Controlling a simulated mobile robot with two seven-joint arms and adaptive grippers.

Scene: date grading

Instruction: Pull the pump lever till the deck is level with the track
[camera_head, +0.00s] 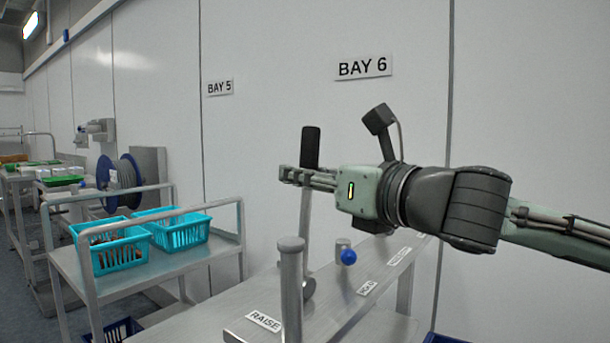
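The pump lever (304,220) stands nearly upright, with a black grip (311,142) on top of a grey shaft. My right gripper (290,175) comes in from the right at the lower end of the black grip. Its fingers cross the lever and their tips show just left of it. I cannot tell whether they are shut on it. The lever's foot is partly hidden behind a grey upright post (291,290). I cannot make out which surface is the deck or where the track is. My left gripper is not in view.
The metal bench (235,307) carries a RAISE label (264,321), a HOLD label (367,288) and a blue knob (348,257). A railed trolley (160,270) at left holds two turquoise baskets (113,249) (181,234). A cable reel (120,182) stands behind it.

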